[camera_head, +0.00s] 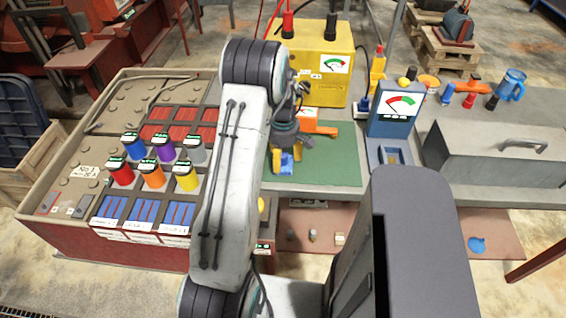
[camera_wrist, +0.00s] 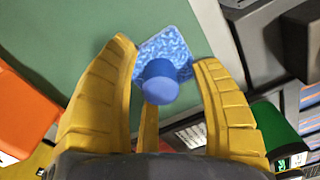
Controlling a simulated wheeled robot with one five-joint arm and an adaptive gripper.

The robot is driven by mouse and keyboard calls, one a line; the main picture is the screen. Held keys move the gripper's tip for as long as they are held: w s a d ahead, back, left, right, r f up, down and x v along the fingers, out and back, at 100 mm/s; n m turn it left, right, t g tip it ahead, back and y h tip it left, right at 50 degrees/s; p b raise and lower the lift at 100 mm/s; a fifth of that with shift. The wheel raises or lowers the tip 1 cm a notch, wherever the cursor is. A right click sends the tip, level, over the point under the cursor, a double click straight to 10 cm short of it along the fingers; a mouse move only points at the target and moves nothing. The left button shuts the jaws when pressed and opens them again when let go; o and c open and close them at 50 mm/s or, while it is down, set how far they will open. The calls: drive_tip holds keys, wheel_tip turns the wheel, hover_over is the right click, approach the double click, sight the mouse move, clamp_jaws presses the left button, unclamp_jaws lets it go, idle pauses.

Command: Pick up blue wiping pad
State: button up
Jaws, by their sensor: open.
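The blue wiping pad (camera_wrist: 176,45) is a textured blue square with a round blue knob (camera_wrist: 160,82) on it. In the wrist view it lies on a green mat (camera_wrist: 60,40), just ahead of my fingers. My gripper (camera_wrist: 165,50) has yellow fingers spread apart, with the knob between them and no visible grip on it. In the head view the pad (camera_head: 284,162) shows as a small blue patch on the green mat, under my gripper (camera_head: 285,150), which hides part of it.
An orange tool (camera_head: 318,128) lies beside the pad on the mat. A blue meter (camera_head: 396,110) and a yellow power box (camera_head: 318,62) stand nearby. Several coloured cylinders (camera_head: 165,147) stand on the left unit. The mat's right part is clear.

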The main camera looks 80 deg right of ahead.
clamp_jaws()
idle(0.6)
